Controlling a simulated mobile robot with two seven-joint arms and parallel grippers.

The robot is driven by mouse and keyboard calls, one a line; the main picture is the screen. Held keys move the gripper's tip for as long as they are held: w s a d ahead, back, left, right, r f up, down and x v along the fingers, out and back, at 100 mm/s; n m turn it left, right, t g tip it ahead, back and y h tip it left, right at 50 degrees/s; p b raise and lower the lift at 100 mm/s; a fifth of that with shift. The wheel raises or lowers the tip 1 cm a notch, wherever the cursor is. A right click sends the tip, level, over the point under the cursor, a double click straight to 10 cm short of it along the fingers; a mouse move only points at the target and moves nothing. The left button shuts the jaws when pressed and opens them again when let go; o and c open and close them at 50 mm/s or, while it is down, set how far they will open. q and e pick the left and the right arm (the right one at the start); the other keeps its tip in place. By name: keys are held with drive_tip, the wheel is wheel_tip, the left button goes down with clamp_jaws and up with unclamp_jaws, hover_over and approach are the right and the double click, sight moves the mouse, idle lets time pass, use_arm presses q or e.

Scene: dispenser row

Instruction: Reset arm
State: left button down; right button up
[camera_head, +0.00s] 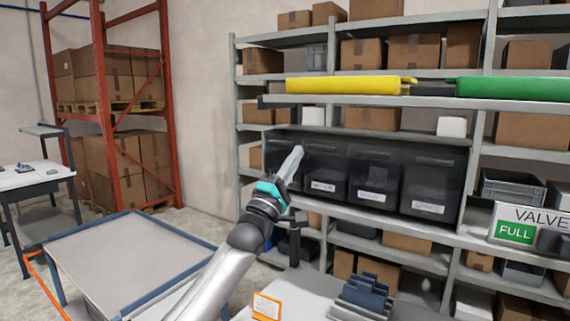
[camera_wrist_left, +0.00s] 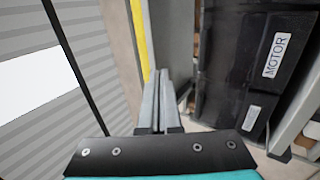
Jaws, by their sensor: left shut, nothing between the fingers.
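My left arm comes in from the lower middle of the head view. Its gripper (camera_head: 296,152) points up in front of the left end of a row of black bins (camera_head: 376,172) on the shelf. In the left wrist view the two grey fingers (camera_wrist_left: 161,76) lie side by side, shut with nothing between them. A black bin with a MOTOR label (camera_wrist_left: 243,65) stands to the right of the fingers there, apart from them. My right gripper is in neither view.
A yellow bar (camera_head: 345,85) and a green bar (camera_head: 515,87) run along the shelf above the bins. A grey cart (camera_head: 125,262) stands at the lower left. A blue-grey holder (camera_head: 365,295) and an orange-framed sign (camera_head: 266,306) stand on the near surface. A VALVE FULL sign (camera_head: 516,233) is at right.

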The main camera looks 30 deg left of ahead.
use_arm(q)
drive_tip(key=shift+s+a, duration=0.1)
drive_tip(key=shift+s, duration=1.75)
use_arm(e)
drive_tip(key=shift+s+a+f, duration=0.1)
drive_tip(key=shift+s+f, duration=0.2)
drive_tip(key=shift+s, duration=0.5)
